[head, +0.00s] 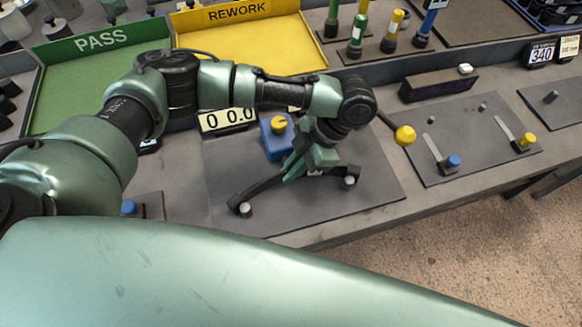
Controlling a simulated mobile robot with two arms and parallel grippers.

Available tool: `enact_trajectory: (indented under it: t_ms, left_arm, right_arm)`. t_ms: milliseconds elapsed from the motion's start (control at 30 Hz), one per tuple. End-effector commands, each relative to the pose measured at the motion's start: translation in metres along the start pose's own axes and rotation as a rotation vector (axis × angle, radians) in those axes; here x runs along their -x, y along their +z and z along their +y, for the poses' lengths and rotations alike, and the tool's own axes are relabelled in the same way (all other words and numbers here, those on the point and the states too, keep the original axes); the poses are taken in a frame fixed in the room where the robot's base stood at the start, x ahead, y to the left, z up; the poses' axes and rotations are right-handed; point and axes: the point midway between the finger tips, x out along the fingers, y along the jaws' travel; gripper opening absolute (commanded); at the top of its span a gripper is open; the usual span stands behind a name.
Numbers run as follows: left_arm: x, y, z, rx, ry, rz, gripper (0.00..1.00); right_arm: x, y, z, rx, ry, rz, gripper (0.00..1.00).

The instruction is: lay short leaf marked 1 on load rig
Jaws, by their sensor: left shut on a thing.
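My left gripper (305,165) is shut on a dark, curved leaf (265,188), gripping it near its middle. The leaf's two ends are at the two pale round supports (245,209) on the load rig's grey plate (370,205). I cannot tell whether the ends touch the supports. No mark 1 can be read on the leaf. The rig has a blue block with a yellow knob (279,125) just behind the gripper, and a display (228,120) showing zeros. My left forearm hides part of the rig's back. My right gripper is not in view.
A green PASS tray (60,80) and a yellow REWORK tray (245,40) stand at the back. Several coloured upright tools (357,35) stand at the back right. Another grey plate with levers (470,120) lies to the right, beside a yellow knob (405,135). The bench's front edge is close.

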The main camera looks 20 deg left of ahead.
Motion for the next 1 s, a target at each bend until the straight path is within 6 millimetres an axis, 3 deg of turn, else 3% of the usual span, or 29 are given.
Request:
enact_trajectory:
  t_ms: [1000]
  left_arm:
    - [0.0013,-0.0005,-0.0058,-0.001,0.000,0.000,0.00]
  right_arm:
    - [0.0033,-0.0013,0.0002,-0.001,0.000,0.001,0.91]
